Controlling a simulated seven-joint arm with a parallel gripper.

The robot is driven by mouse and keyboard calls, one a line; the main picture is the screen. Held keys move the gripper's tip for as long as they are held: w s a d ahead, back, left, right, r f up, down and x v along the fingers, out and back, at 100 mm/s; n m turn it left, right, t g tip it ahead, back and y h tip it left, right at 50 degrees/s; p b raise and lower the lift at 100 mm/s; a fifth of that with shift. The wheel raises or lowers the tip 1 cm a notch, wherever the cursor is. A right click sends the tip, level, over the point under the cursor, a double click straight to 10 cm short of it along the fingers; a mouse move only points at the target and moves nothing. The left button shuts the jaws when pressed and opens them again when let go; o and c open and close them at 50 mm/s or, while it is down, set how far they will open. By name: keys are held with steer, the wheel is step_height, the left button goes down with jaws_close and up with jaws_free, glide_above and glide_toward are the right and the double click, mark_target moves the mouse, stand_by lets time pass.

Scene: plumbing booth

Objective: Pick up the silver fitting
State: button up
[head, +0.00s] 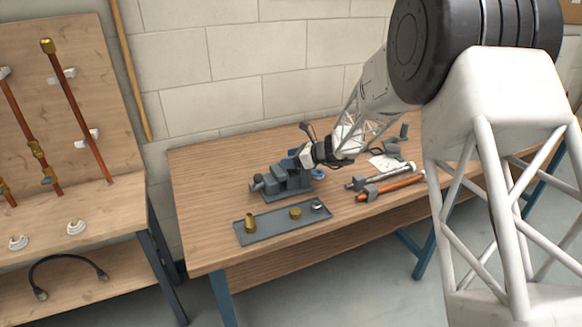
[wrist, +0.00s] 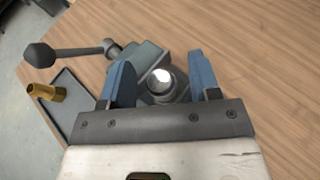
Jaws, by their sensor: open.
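A small silver fitting (head: 318,206) sits at the right end of the grey tray (head: 262,236) in the head view. Two brass fittings share the tray, a taller one (head: 250,224) at the left and a short one (head: 295,213) beside the silver one. My gripper (wrist: 162,70) is open, its blue fingers apart with nothing gripped. In the head view my gripper (head: 299,160) is over the grey vise (head: 287,183), behind the tray. In the wrist view a bright round end shows between the fingers at the vise; I cannot tell what it is. The silver fitting cannot be made out there.
The vise handle (wrist: 70,53) reaches out left in the wrist view. A grey wrench (head: 378,176) and an orange-handled wrench (head: 390,188) lie right of the tray. White paper (head: 386,164) lies behind them. Bare wood surrounds the tray's front and left.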

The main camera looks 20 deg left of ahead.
steer(key=shift+c, duration=0.2)
jaws_close()
steer(key=shift+r, duration=0.2)
steer(key=shift+r, duration=0.6)
step_height(320, 180, up, 2)
steer(key=s+d+r, duration=0.1)
steer(key=s+d, duration=0.7)
steer(key=s, duration=0.5)
steer(key=shift+s+d+r, duration=0.25)
steer(key=shift+d, duration=0.05)
